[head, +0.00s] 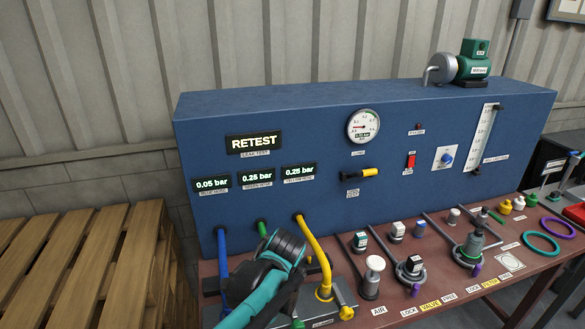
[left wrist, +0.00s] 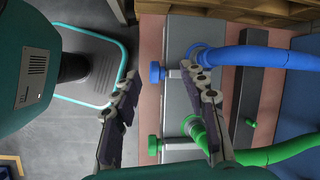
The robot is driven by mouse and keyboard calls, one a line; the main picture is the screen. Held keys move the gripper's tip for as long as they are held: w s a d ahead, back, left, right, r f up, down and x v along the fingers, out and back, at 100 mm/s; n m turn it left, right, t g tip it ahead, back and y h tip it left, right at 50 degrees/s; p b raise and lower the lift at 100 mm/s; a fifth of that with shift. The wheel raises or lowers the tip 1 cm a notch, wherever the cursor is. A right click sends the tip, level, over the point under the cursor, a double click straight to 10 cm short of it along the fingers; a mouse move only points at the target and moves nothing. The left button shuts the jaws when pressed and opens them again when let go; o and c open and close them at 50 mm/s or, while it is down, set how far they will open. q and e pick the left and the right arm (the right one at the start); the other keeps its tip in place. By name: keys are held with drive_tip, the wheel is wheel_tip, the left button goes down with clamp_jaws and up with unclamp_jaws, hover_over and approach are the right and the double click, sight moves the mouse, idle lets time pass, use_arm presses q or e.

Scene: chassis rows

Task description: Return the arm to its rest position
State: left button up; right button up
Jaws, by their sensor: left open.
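My left arm (head: 258,290), teal and black, reaches over the front of the bench in the head view and hides its own fingers there. In the left wrist view my left gripper (left wrist: 160,72) has its two jointed fingers spread apart with nothing held. A blue knob (left wrist: 155,72) and a green knob (left wrist: 153,146) show beyond and between the fingers. The right finger overlaps the ends of the blue hose (left wrist: 250,58) and green hose (left wrist: 285,150); I cannot tell whether it touches them. My right gripper is in neither view.
A blue test cabinet (head: 330,215) reads RETEST. A yellow hose (head: 316,245) stands just right of my arm. Valves and fittings crowd the bench (head: 405,300) to the right. Wooden pallets (head: 90,265) stand at left.

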use_arm(q)
drive_tip(key=s+a+n+t+h, duration=0.4)
drive_tip(key=s+a+n+t, duration=0.2)
drive_tip(key=n, duration=0.5)
drive_tip(key=shift+s+a+r+n+t+h, duration=0.15)
drive_tip(key=shift+s+r+n+t+h, duration=0.15)
drive_tip(key=shift+s+t, duration=0.55)
